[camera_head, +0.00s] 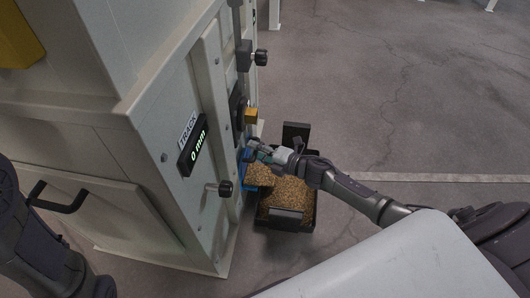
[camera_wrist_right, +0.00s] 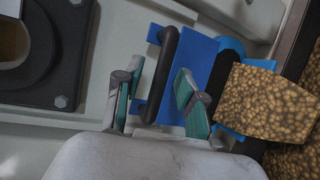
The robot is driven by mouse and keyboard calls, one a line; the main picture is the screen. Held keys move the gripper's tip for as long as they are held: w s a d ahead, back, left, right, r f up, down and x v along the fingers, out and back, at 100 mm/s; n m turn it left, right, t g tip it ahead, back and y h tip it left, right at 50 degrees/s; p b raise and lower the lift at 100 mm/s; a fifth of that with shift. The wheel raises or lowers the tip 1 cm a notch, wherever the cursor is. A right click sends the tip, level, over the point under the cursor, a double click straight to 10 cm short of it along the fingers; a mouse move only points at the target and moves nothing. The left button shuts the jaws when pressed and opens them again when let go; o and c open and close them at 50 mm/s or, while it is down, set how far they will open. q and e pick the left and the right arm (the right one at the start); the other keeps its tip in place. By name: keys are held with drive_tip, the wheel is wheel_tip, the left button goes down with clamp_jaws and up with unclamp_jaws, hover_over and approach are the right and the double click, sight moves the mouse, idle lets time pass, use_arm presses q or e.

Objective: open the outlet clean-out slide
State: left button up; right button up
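The clean-out slide is a blue plate (camera_wrist_right: 195,65) with a black bar handle (camera_wrist_right: 164,75), seen close up in the right wrist view. In the head view its blue part (camera_head: 246,156) shows low on the cabinet's side, partly hidden by my right gripper (camera_head: 258,150). The right wrist view shows this gripper (camera_wrist_right: 160,74) open, its teal-padded fingers on either side of the handle, with gaps to it. A mottled brown, grain-like mass (camera_wrist_right: 268,104) is beside the blue plate. My left gripper is not in view; only part of the left arm shows.
A dark bin (camera_head: 287,216) of grain-like material stands on the floor beside the cabinet (camera_head: 150,110). The cabinet has a "TRACK 0 mm" display (camera_head: 193,150), black knobs (camera_head: 225,188) and a yellow block (camera_head: 251,116). The floor to the right is clear.

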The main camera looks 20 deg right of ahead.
drive_tip(key=v, duration=1.1)
drive_tip(key=shift+s+d, duration=0.2)
drive_tip(key=shift+s, duration=0.1)
